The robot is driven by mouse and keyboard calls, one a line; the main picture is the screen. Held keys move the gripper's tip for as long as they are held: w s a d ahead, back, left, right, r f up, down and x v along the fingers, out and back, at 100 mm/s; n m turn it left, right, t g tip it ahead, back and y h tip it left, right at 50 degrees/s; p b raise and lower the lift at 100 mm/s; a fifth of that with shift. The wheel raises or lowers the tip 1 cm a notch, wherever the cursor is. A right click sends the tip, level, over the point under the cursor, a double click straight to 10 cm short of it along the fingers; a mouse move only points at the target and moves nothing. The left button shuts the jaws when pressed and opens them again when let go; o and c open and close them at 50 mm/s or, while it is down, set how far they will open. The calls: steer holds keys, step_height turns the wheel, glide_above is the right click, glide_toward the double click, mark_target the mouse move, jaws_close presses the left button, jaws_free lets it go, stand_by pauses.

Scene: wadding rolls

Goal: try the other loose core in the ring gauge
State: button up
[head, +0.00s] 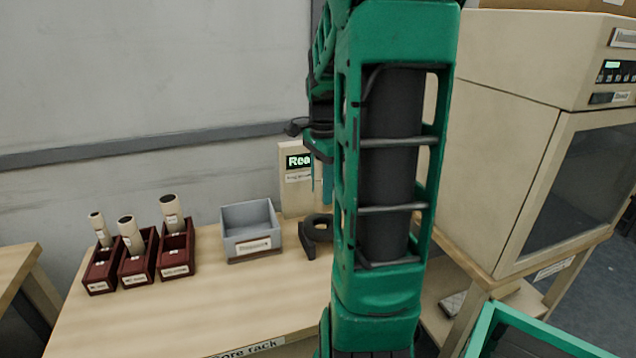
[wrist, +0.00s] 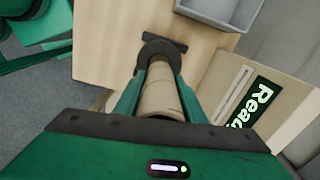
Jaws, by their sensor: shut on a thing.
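In the wrist view my gripper (wrist: 160,76) is shut on a tan cardboard core (wrist: 162,95), with a teal finger on each side of it. The black ring gauge (wrist: 174,51) is just beyond the core's far end, and the two overlap in the picture. I cannot tell whether the core's end is inside the ring or only above it. In the head view the ring gauge (head: 317,230) stands on the table, partly behind my arm. My gripper (head: 322,182) is above it there, and the held core is mostly hidden.
Three dark red bins (head: 137,268) at the left of the table each hold a pale core. An empty grey bin (head: 252,246) stands left of the gauge. A readout box (head: 295,188) stands behind it. A beige cabinet (head: 500,130) is at right. The table front is clear.

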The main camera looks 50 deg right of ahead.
mark_target(321, 170)
steer(key=shift+a+f, duration=0.1)
steer(key=shift+f, duration=1.65)
steer(key=shift+f, duration=0.5)
stand_by(0.8)
steer(key=shift+s+a+f, duration=0.15)
steer(key=shift+f, duration=0.15)
stand_by(2.0)
steer(key=o, duration=1)
steer(key=shift+o, duration=0.6)
steer(key=shift+r, duration=0.2)
steer(key=shift+r, duration=0.25)
steer(key=r, duration=0.9)
steer(key=shift+w, duration=0.2)
steer(key=shift+r, duration=0.5)
